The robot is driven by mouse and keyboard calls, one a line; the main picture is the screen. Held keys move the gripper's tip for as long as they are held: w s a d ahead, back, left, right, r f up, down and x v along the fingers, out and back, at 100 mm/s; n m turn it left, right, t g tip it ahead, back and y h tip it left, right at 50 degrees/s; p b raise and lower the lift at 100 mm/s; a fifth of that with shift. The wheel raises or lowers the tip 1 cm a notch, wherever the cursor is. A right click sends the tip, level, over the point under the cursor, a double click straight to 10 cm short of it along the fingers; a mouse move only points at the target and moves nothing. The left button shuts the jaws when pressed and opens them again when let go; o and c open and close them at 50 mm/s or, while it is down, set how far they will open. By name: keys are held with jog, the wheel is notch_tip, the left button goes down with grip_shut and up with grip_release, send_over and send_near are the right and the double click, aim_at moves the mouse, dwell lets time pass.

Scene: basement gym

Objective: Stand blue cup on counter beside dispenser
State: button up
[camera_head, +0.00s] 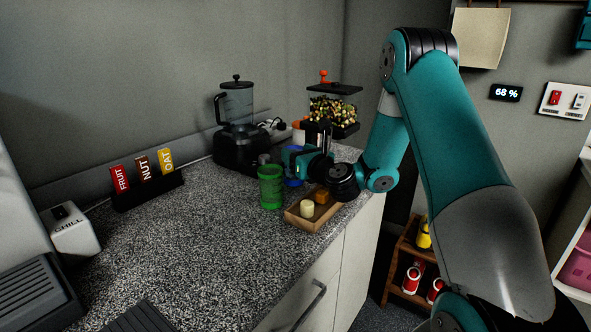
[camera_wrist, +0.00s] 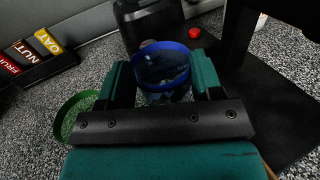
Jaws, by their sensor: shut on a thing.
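The blue cup (camera_wrist: 166,97) is upright between the two fingers of my gripper (camera_wrist: 162,82) in the wrist view, and the gripper is shut on it. In the head view my gripper (camera_head: 296,160) is low over the far end of the counter (camera_head: 190,235), and only a bit of the blue cup (camera_head: 293,182) shows below it. I cannot tell whether the cup's base touches the counter. The dispenser (camera_head: 333,108), a clear hopper of mixed pieces with a red knob, stands just behind my gripper. Its dark base (camera_wrist: 265,110) seems to lie right of the cup in the wrist view.
A green cup (camera_head: 271,188) stands left of my gripper, next to a wooden tray (camera_head: 300,222) with small blocks at the counter's front edge. A blender (camera_head: 237,125) stands behind. FRUIT, NUT and OAT signs (camera_head: 146,175) are left. The counter's middle is clear.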

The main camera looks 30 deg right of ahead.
jog(key=shift+f, duration=0.85)
jog(key=shift+f+b, duration=0.2)
jog(key=shift+b, duration=0.15)
jog(key=o, duration=1.3)
jog(key=shift+c, duration=0.2)
jog(key=shift+r, duration=0.1)
jog(key=s+b, duration=0.9)
jog(key=s, duration=0.1)
jog(key=shift+a+b, duration=0.3)
jog(key=s+b, duration=0.1)
jog(key=b, duration=0.1)
jog(key=shift+s+b, duration=0.35)
jog(key=shift+s, duration=0.15)
